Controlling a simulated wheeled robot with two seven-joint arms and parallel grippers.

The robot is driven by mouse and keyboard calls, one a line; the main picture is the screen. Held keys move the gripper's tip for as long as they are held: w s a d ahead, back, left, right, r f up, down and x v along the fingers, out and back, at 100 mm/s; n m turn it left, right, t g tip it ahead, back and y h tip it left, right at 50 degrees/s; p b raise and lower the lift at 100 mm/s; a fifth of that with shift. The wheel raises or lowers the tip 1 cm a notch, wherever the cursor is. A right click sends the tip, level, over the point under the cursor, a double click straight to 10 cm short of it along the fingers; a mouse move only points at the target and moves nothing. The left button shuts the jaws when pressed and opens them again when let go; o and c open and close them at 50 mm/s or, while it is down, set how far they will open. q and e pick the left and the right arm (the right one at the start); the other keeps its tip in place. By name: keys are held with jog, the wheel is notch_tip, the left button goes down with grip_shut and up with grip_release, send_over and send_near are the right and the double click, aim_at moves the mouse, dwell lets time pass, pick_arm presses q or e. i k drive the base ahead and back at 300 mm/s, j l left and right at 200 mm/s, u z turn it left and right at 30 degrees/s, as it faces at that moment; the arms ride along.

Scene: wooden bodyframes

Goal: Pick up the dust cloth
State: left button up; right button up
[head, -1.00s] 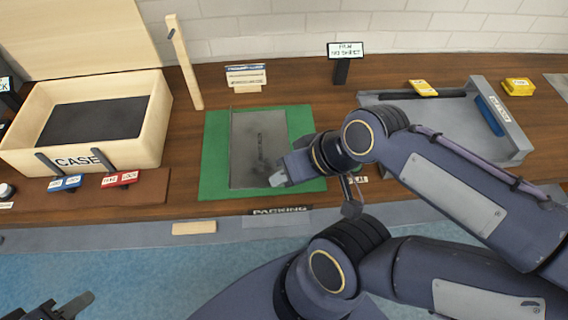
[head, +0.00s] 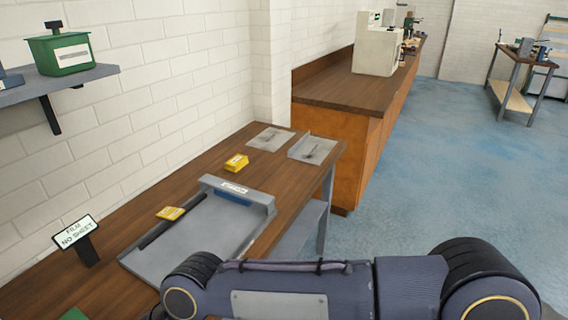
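No thing in the head view can be made out for certain as the dust cloth. A small yellow item (head: 236,162) lies on the wooden bench beyond the grey tray, and a flatter yellow item (head: 170,213) lies on the tray's left edge. They are too small to tell whether either is cloth. My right arm crosses the bottom of the view, but its gripper is out of the picture. My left gripper is not in view.
The grey tray (head: 190,245) has a raised end holding a blue strip. Two grey plates (head: 270,138) (head: 312,148) lie at the bench's far end. A film sign (head: 77,238) stands at left. A green box (head: 61,53) sits on a shelf. Blue floor is open at right.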

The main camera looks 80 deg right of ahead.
aim_at(237, 162)
jog(key=z, duration=2.3)
jog(key=u, duration=0.3)
jog(key=i+l+u, duration=0.3)
jog(key=l, duration=0.3)
jog(key=i+l+u, duration=0.35)
jog(key=l, duration=0.3)
jog(key=i+l, duration=0.15)
jog(key=l, duration=0.3)
jog(key=i+l, duration=0.15)
jog(key=l, duration=0.3)
jog(key=i+l+u, duration=0.1)
jog(key=l, duration=0.35)
jog(key=i+l, duration=0.15)
jog(key=l, duration=0.35)
jog(key=i+l, duration=0.15)
jog(key=l, duration=0.3)
jog(key=i+l+u, duration=0.1)
jog(key=l, duration=0.35)
jog(key=i+l, duration=0.15)
jog(key=l, duration=0.35)
